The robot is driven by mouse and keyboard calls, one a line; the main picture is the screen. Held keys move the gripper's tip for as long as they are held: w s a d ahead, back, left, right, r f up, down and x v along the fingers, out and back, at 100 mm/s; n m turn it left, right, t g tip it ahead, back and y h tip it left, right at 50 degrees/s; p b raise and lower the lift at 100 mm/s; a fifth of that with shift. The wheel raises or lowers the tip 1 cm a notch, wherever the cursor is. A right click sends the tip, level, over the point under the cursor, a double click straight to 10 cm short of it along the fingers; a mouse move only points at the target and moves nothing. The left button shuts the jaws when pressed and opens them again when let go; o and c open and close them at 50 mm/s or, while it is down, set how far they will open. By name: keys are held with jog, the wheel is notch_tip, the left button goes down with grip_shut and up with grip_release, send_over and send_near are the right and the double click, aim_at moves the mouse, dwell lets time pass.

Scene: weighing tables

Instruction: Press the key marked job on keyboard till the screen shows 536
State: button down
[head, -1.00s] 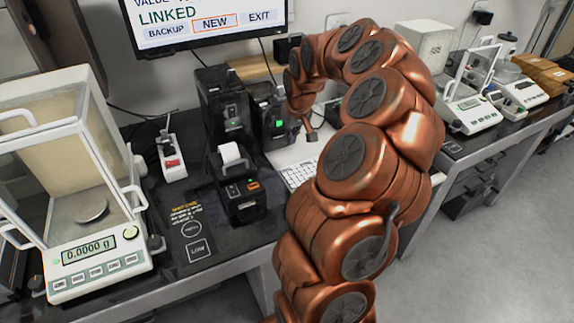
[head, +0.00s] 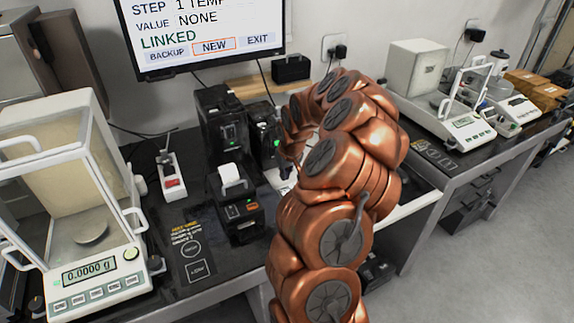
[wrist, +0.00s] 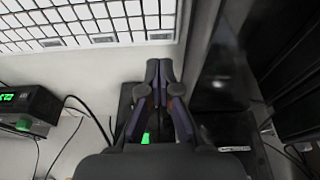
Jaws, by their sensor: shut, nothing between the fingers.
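The screen (head: 205,30) on the wall reads STEP 1 TEMP, cut off at the top, then VALUE NONE and LINKED. Below are BACKUP, NEW and EXIT, with NEW outlined in orange. The keyboard (wrist: 85,22), with white keys, fills the upper left of the wrist view; no marking is readable, so I cannot tell which key is job. In the head view my arm hides most or all of it. My gripper (wrist: 158,72) is shut and empty, its tips just below the keyboard's near edge in the wrist picture. I cannot tell its height above the desk.
A printer (head: 235,200) with a paper roll stands left of my arm, with dark devices behind it. A glass-sided balance (head: 90,250) reading 0.0000 g is at the left. A power strip (head: 170,175) lies between. Another balance (head: 465,125) stands at the right.

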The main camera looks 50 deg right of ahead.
aim_at(284, 188)
jog(key=shift+f+p, duration=0.6)
jog(key=shift+f, duration=1.75)
